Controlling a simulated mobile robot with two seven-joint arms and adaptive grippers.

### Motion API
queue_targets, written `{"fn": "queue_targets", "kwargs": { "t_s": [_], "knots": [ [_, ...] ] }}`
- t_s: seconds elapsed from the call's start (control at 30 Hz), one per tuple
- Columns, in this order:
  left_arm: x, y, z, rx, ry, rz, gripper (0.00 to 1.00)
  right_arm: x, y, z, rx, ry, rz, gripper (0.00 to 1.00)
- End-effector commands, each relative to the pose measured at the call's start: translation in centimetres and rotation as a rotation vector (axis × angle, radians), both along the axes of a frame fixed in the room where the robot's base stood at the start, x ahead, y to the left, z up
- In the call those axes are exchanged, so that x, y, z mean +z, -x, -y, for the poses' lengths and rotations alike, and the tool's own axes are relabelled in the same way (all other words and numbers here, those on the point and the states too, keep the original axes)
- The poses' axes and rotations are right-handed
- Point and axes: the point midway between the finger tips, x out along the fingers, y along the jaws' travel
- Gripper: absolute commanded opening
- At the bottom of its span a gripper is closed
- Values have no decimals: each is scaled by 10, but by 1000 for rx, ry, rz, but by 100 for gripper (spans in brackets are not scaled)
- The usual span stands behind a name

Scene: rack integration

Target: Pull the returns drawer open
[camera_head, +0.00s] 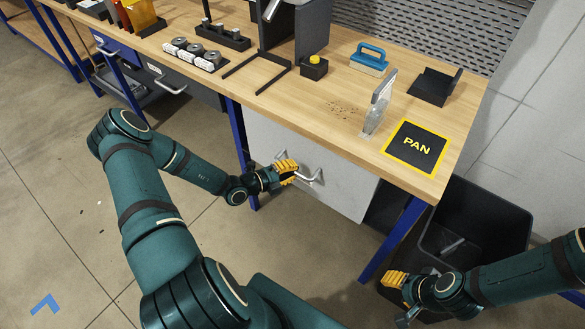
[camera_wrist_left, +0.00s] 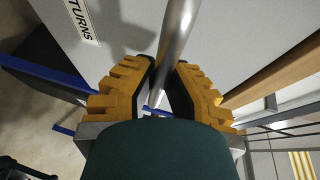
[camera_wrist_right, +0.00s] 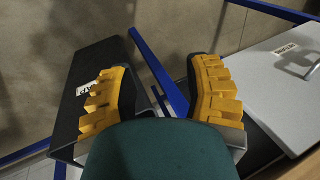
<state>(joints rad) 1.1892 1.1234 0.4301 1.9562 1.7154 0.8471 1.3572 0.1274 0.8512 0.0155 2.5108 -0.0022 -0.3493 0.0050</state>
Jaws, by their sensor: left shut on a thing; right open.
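The returns drawer (camera_head: 270,150) is the light grey front under the workbench in the head view. It shows close up in the left wrist view (camera_wrist_left: 125,60), with part of its label (camera_wrist_left: 80,20) reading "TURNS". Its bar handle (camera_head: 313,178) is metal, and the bar (camera_wrist_left: 178,40) runs between my left fingers in the left wrist view. My left gripper (camera_head: 290,172) is shut on the handle. My right gripper (camera_head: 393,296) is open and empty, low at the right near the bench leg. The drawer also shows in the right wrist view (camera_wrist_right: 275,85). I cannot tell whether the drawer stands out from the bench.
A blue leg (camera_head: 392,240) and a black bin (camera_head: 475,215) stand at the right.

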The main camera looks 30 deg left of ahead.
Motion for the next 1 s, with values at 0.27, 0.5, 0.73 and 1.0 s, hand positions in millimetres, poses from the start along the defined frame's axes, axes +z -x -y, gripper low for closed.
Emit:
{"fn": "queue_targets", "kwargs": {
  "t_s": [0.27,0.5,0.73,1.0],
  "knots": [
    [3,62,-4,0,3,-9,0,30,-4,1,-8,2,7,50],
    [2,137,-9,0,3,-9,0,49,-11,2,-21,5,23,50],
    [0,198,-14,-1,3,-7,0,54,-13,2,-25,7,29,50],
    [-1,237,-17,-2,3,-5,0,55,-14,2,-27,7,31,50]
  ]
}}
